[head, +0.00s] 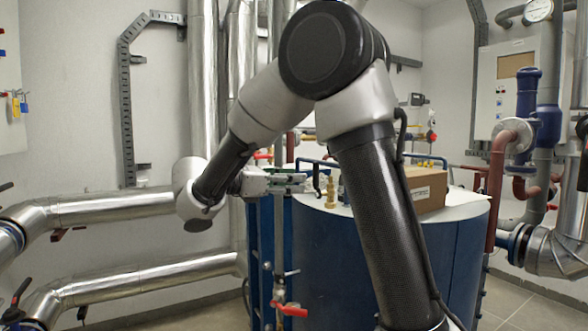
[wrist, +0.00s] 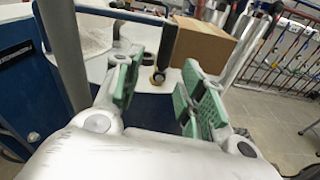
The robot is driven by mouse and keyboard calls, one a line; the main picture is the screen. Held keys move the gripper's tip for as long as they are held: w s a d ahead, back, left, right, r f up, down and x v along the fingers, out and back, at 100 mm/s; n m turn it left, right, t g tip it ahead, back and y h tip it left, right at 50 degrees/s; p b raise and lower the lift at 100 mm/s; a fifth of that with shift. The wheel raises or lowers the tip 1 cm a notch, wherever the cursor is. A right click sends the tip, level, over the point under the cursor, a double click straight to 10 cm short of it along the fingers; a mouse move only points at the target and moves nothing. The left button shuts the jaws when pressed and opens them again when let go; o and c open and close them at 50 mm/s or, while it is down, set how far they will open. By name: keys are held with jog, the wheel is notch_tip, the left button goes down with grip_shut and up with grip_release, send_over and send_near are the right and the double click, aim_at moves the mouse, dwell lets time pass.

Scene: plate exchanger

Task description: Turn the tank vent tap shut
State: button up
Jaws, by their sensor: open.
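The blue tank (head: 320,260) has a pale top. A small brass fitting (head: 331,192), apparently the vent tap, stands upright on that top near its front left. My gripper (head: 302,183) is just left of it at about the same height. In the wrist view my gripper (wrist: 163,72) is open, with green pads on both fingers. The brass base of the tap (wrist: 157,75) shows beyond and between the fingers, with a dark upright part (wrist: 167,45) above it. The fingers appear apart from it. I cannot tell the lever's angle.
A cardboard box (head: 427,190) sits on the tank top right of the tap; it also shows in the wrist view (wrist: 203,42). A blue rail (head: 318,162) stands near the tap. A red-handled valve (head: 290,309) is low in front. Silver pipes (head: 110,208) run at left.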

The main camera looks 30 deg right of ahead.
aim_at(313, 169)
jog(key=shift+n+h, duration=0.5)
jog(key=shift+h, duration=0.1)
jog(key=d, duration=0.2)
jog(key=d+r, duration=0.1)
jog(key=d, duration=0.2)
jog(key=d+r, duration=0.1)
jog(key=d, duration=0.1)
jog(key=shift+s+d+r, duration=0.1)
jog(key=shift+d+r, duration=0.15)
jog(key=shift+c, duration=0.2)
grip_shut()
